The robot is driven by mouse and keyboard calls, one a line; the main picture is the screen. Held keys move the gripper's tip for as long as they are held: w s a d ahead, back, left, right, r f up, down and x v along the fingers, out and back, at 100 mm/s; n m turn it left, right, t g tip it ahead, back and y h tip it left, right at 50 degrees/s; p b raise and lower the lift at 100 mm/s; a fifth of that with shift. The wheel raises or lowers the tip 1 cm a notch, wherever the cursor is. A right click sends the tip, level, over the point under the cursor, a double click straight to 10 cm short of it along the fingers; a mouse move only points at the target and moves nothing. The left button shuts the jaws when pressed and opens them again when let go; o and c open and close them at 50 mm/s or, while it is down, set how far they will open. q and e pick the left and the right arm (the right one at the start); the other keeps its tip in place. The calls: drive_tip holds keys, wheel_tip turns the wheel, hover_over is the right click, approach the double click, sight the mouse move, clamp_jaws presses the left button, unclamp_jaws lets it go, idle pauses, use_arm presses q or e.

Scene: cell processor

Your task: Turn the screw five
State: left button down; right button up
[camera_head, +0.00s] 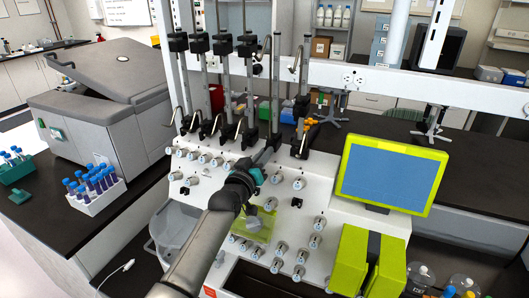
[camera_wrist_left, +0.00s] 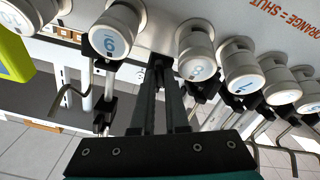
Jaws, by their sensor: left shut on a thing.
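A white panel (camera_head: 330,207) carries rows of light round knobs or screws. Their numbers are too small to read in the head view. My left gripper (camera_head: 270,150) reaches up to the panel's upper edge, among the black pinch clamps (camera_head: 300,140). In the left wrist view its two dark fingers (camera_wrist_left: 159,70) come together between a knob marked with a 9 or 6 (camera_wrist_left: 110,40) and one that looks like an 8 (camera_wrist_left: 197,65). They are shut on a small dark part, mostly hidden by the fingers. No knob is clearly marked five. My right gripper is out of view.
A green-framed screen (camera_head: 390,173) stands at the right, with green blocks (camera_head: 367,265) below it. Several upright metal poles (camera_head: 208,85) with hooks rise behind the panel. A grey centrifuge-like machine (camera_head: 105,95) and a white tube rack (camera_head: 100,198) stand at the left.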

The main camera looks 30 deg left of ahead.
use_arm(q)
drive_tip(key=n, duration=0.3)
drive_tip(key=shift+n+p, duration=0.3)
drive_tip(key=shift+n, duration=1.9)
drive_tip(key=shift+f, duration=0.1)
drive_tip(key=c, duration=0.9)
unclamp_jaws()
